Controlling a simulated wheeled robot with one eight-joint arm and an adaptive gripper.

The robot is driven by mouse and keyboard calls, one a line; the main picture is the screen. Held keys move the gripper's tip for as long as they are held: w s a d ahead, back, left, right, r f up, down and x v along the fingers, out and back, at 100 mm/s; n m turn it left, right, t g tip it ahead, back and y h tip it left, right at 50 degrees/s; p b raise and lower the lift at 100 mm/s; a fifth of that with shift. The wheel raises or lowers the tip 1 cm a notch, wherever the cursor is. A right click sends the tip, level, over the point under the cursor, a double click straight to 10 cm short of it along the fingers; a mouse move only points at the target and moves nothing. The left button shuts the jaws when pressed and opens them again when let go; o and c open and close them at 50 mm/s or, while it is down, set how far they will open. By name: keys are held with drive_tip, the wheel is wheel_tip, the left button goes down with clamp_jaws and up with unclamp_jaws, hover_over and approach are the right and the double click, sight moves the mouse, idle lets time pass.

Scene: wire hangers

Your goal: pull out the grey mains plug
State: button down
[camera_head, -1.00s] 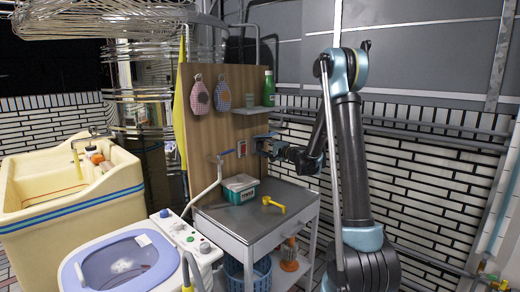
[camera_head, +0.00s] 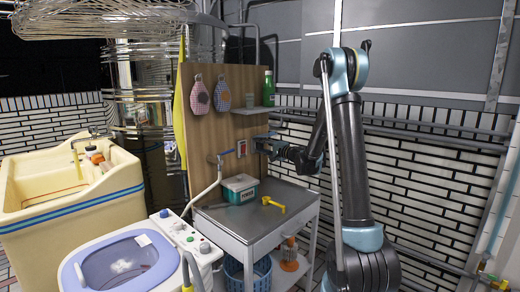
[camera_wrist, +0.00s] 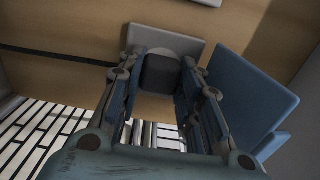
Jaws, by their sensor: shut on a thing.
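The grey mains plug (camera_wrist: 161,72) is a dark grey block in the wrist view, between the fingers of my gripper (camera_wrist: 160,88). Behind it is a light grey plate (camera_wrist: 190,50) on the wooden board. The fingers are shut on the plug's two sides. I cannot tell how deep the plug sits in the plate. In the head view my gripper (camera_head: 262,146) is at the wooden board (camera_head: 215,125), just right of a small red and white fitting (camera_head: 241,148). The plug cannot be made out there.
Below my gripper stands a metal-topped table (camera_head: 240,222) with a teal and white box (camera_head: 240,188) and a yellow item (camera_head: 273,204). A shelf (camera_head: 255,110) with a green bottle (camera_head: 268,88) is above. A washing machine (camera_head: 128,262) stands at the front left.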

drive_tip(key=shift+s+d, duration=0.1)
drive_tip(key=shift+v, duration=2.85)
drive_tip(key=w+d+f+m+t+h, duration=0.3)
drive_tip(key=w+d+f+m+h, duration=0.1)
drive_tip(key=d, duration=0.8)
drive_tip(key=w+d+f+m+t+h, duration=0.3)
drive_tip(key=w+d+m+h, duration=0.3)
drive_tip(key=w+d+h, duration=0.2)
drive_tip(key=d+f+h, duration=0.1)
drive_tip(key=d+h, duration=0.1)
drive_tip(key=d, duration=0.2)
drive_tip(key=shift+w+t, duration=0.2)
drive_tip(key=shift+t, duration=0.2)
drive_tip(key=shift+f, duration=0.1)
